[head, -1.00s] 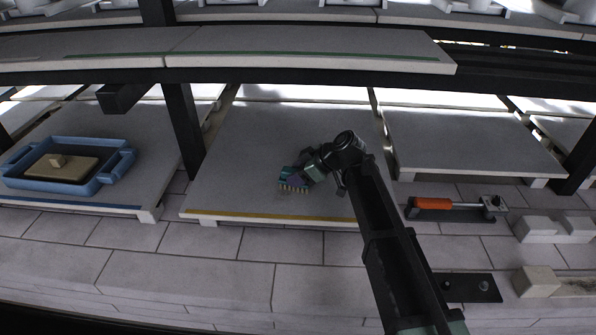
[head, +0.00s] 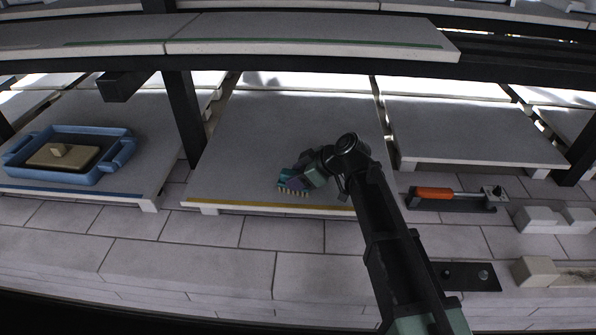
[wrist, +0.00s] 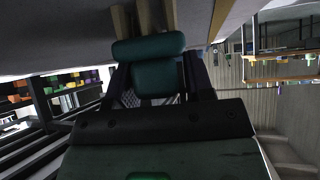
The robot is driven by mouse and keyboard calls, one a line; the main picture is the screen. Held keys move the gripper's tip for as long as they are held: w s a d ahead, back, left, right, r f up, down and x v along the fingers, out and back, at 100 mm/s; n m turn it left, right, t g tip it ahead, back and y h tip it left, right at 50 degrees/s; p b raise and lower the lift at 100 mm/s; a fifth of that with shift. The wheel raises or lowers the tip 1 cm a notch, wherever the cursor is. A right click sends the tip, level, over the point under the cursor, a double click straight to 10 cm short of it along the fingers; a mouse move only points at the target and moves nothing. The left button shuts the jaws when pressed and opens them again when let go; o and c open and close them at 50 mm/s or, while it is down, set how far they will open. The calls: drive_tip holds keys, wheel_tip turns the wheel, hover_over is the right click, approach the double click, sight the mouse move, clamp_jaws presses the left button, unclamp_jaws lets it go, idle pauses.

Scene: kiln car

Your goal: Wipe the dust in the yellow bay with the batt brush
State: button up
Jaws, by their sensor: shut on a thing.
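The brush is near the slab's front edge, which carries a yellow stripe (head: 240,203). In the wrist view a rounded teal piece (wrist: 150,65) sits between the dark fingers, with tan strips beyond it. I cannot make out dust clearly; part of the slab is behind my arm.
A blue tray (head: 110,168) with a tan block stands on the blue-striped slab at left. A dark post (head: 184,120) separates the bays. A green-striped shelf (head: 300,48) hangs above. An orange-handled tool (head: 435,193) and pale blocks (head: 535,218) lie at right.

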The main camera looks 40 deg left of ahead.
drive_tip(key=shift+s+d, duration=0.6)
drive_tip(key=shift+s, duration=0.35)
drive_tip(key=shift+r, duration=0.1)
wheel_tip(320, 180, up, 7)
drive_tip(key=p, duration=0.7)
drive_tip(key=shift+w, duration=0.1)
